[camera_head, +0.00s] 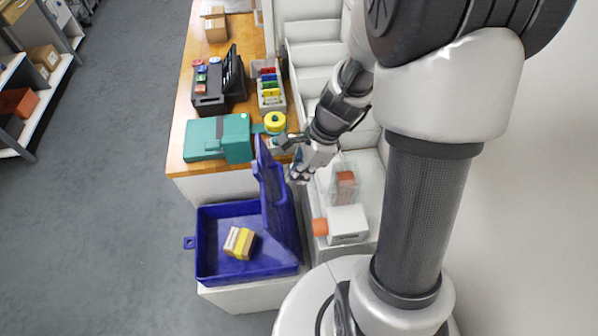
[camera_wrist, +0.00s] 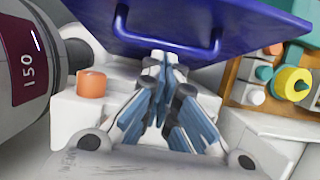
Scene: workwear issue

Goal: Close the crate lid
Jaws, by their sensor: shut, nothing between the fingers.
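A blue crate (camera_head: 203,245) stands on a white stand at the lower middle of the head view. Its blue lid (camera_head: 271,193) is raised, hinged at the crate's right side and standing nearly upright. A yellow and white package (camera_head: 239,243) lies inside the crate. My gripper (camera_head: 297,178) is to the right of the lid, on its outer side. In the wrist view the lid (camera_wrist: 200,22) with its blue handle spans the top, beyond my gripper (camera_wrist: 163,62). The fingers are together and empty. I cannot tell whether they touch the lid.
A wooden counter (camera_head: 179,150) behind the crate holds a teal case (camera_head: 205,138), a yellow roll (camera_head: 275,122), a grey bin (camera_head: 270,88) and a black device. A white box with an orange part (camera_head: 347,224) is right of the crate. Floor on the left is clear.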

